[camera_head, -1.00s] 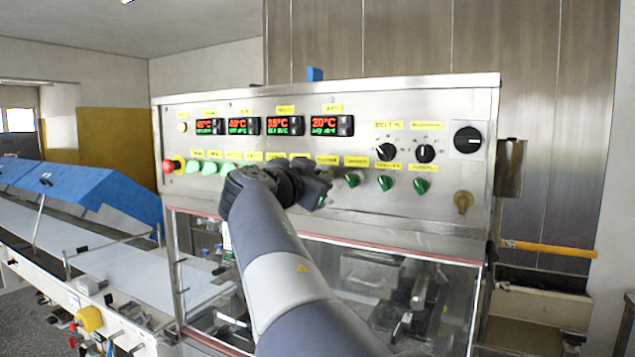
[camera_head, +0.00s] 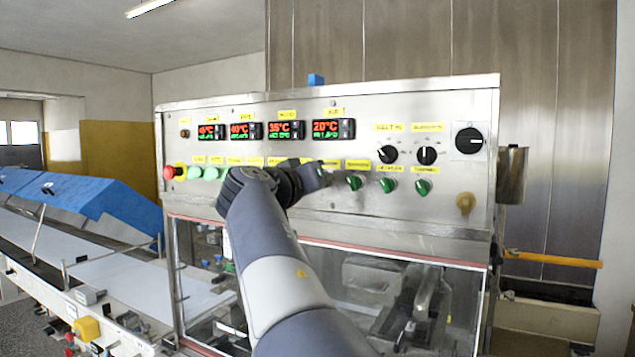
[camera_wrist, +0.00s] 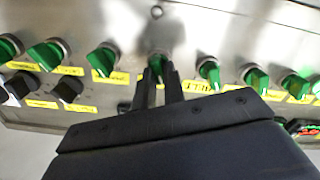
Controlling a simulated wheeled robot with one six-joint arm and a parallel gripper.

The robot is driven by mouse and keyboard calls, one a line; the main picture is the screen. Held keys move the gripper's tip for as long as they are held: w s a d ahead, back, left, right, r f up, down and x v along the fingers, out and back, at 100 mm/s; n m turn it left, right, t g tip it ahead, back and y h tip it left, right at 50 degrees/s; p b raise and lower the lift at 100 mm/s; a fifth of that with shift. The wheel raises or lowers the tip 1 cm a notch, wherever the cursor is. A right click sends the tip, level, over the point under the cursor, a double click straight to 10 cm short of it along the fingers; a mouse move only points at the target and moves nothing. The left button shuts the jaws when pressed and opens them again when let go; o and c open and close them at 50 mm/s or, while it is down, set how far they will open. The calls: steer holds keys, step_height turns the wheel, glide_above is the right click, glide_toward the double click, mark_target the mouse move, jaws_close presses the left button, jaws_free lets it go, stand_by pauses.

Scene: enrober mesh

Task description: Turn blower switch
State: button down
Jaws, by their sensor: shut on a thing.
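A row of green rotary switches runs along the steel control panel (camera_head: 365,117), each with a yellow label too blurred to read. In the wrist view my gripper (camera_wrist: 157,75) is shut on one green switch (camera_wrist: 157,62), with a dark finger on each side of it. In the head view my gripper (camera_head: 318,172) is at the panel, left of three visible green switches (camera_head: 353,182). My wrist and arm hide part of the row there. In the wrist view, other green switches stand on both sides, apart from the fingers.
Black knobs (camera_head: 387,154) and a large black rotary switch (camera_head: 468,141) sit at the panel's right. A red emergency button (camera_head: 169,172) is at its left end. Four-digit-style red displays (camera_head: 285,130) line the top. A clear-windowed cabinet lies below; a blue-covered conveyor (camera_head: 85,205) stands left.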

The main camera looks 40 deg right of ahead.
steer(key=shift+n, duration=0.6)
steer(key=c, duration=1.5)
jaws_free()
steer(key=shift+a, duration=0.1)
steer(key=b+v, duration=0.3)
steer(key=v, duration=0.7)
steer(key=shift+s+a, duration=0.1)
steer(key=shift+a, duration=0.25)
steer(key=p+x, duration=0.3)
steer(key=x, duration=0.8)
